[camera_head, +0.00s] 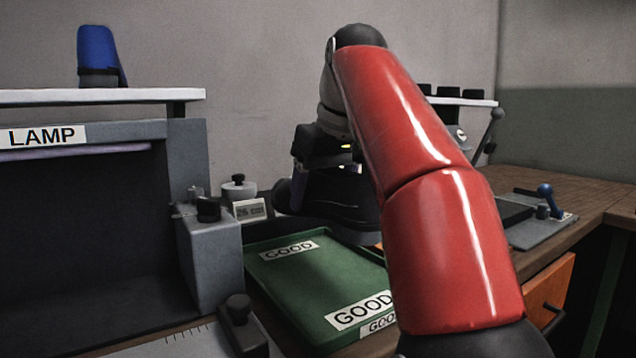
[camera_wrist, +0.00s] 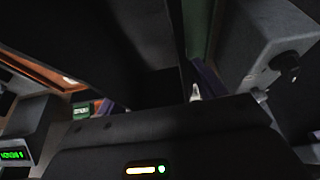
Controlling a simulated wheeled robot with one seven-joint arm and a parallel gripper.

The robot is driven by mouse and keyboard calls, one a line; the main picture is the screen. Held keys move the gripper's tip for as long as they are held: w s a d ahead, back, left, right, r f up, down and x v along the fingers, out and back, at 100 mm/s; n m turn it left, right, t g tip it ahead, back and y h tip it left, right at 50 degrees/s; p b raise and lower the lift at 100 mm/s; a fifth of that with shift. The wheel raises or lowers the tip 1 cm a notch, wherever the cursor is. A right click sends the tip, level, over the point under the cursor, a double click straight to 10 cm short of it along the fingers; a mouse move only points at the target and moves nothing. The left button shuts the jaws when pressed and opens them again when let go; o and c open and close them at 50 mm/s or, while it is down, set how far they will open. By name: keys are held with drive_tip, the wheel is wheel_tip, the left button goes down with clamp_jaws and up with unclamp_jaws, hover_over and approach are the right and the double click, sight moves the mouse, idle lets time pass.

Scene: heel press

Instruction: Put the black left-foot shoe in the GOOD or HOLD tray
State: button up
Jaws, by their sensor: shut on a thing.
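The black shoe (camera_head: 325,205) hangs from my gripper (camera_head: 322,165) in the head view, roughly level, with one rounded end toward the left. My gripper is shut on its upper part; my red arm hides the shoe's right end. The shoe is above the green GOOD tray (camera_head: 290,285), with space visible between them at the left. The tray looks empty where it shows; its right part is behind my arm. In the wrist view, a large dark form (camera_wrist: 130,35), probably the shoe, fills the upper middle. No HOLD tray can be made out.
A grey LAMP booth (camera_head: 185,150) stands left, with a blue object (camera_head: 97,55) on its shelf. A grey box (camera_head: 212,255) and a small display (camera_head: 250,210) stand beside the tray. A fixture with a blue-knobbed lever (camera_head: 546,195) is at the right.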

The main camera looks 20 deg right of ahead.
wheel_tip(320, 180, down, 7)
drive_tip(key=shift+s+f+b, duration=0.1)
drive_tip(key=shift+s+b, duration=0.05)
drive_tip(key=shift+b, duration=1)
drive_tip(key=shift+f+b, duration=0.8)
drive_tip(key=shift+f, duration=0.3)
drive_tip(key=shift+f+b, duration=0.3)
drive_tip(key=shift+f, duration=0.2)
drive_tip(key=o, duration=1.4)
drive_tip(key=shift+o, duration=0.2)
